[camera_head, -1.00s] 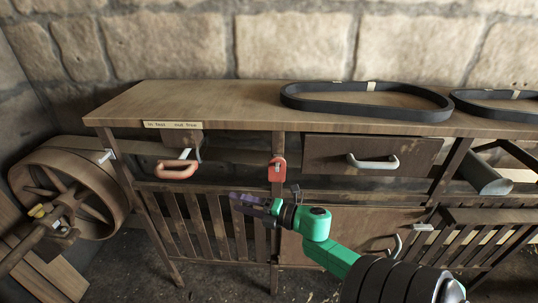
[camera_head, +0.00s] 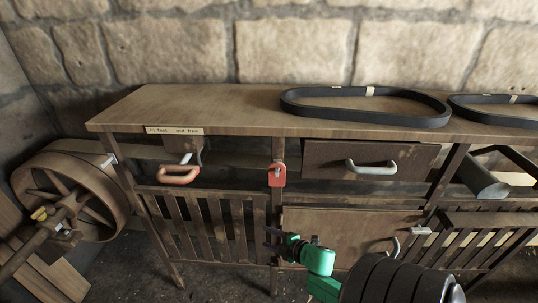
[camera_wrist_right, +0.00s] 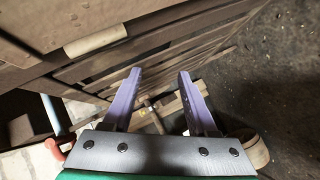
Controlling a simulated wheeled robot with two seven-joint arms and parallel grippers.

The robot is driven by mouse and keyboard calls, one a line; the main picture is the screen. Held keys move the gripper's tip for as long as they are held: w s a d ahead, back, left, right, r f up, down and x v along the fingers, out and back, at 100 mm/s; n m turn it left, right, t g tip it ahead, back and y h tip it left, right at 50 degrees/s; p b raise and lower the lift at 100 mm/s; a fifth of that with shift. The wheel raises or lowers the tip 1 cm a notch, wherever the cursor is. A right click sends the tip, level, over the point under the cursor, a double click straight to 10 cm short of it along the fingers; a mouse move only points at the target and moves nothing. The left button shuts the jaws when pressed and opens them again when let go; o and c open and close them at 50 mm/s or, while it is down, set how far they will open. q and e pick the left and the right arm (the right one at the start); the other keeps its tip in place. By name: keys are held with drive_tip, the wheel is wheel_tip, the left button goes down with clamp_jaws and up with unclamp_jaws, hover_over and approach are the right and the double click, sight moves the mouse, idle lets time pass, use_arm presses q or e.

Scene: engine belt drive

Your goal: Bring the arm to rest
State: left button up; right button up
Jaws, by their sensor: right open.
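My right gripper (camera_head: 272,240) is in front of the lower part of the wooden workbench (camera_head: 225,108), below the red padlock-shaped piece (camera_head: 278,175). In the right wrist view its two purple fingers (camera_wrist_right: 160,75) are apart, with nothing between them. The green and black right arm (camera_head: 322,260) reaches in from the lower right. My left gripper is not in view.
Two black belts, one (camera_head: 365,106) nearer the middle and one (camera_head: 500,108) at the right, lie on the benchtop. An orange handle (camera_head: 178,174) and a drawer with a pale handle (camera_head: 372,167) face me. A large wheel (camera_head: 72,195) stands left.

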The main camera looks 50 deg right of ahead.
idle(0.4)
drive_tip(key=s+a+f+m+g+h+p, duration=0.15)
drive_tip(key=s+f+m+g, duration=0.3)
drive_tip(key=s+f, duration=0.55)
drive_tip(key=s+a+f+m+g+p, duration=0.1)
drive_tip(key=s+a+f+m+g, duration=0.2)
drive_tip(key=s+a+f, duration=0.3)
drive_tip(key=s+a+f+m+g+y+p, duration=0.1)
drive_tip(key=s+a+f+m+g, duration=0.3)
drive_tip(key=s+f, duration=0.6)
drive_tip(key=s+a, duration=0.1)
drive_tip(key=s, duration=0.3)
drive_tip(key=shift+s+a+g, duration=0.15)
drive_tip(key=shift+a+g, duration=0.2)
drive_tip(key=shift+a, duration=0.05)
idle(0.4)
